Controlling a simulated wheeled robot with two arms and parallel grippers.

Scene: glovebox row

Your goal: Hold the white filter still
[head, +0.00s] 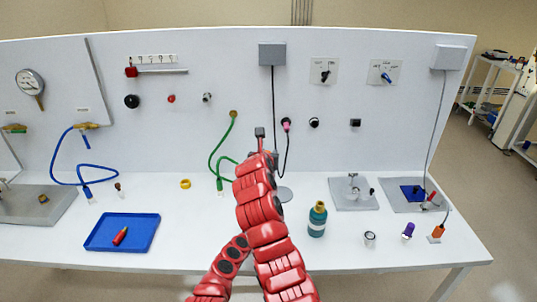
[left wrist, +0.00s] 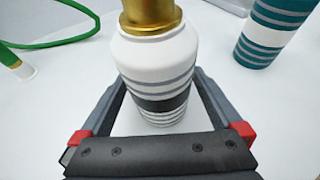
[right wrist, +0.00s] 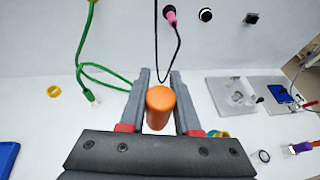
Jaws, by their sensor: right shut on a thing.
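The white filter (left wrist: 155,65) stands upright in the left wrist view, with grey bands and a gold neck at its top. The fingers of my left gripper (left wrist: 160,85) lie on both sides of it; whether they press on it is unclear. My right gripper (right wrist: 158,80) is shut on an orange cylinder (right wrist: 160,105), seen end-on in the right wrist view. In the head view the right gripper (head: 260,133) is high in front of the panel. My red arms hide the left gripper and the filter there.
A teal bottle (head: 317,220) stands right of my arms and shows in the left wrist view (left wrist: 272,30). A green hose (head: 212,155) hangs to the left. A blue tray (head: 100,240) holds a red item (head: 120,236). The bench front between tray and arms is clear.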

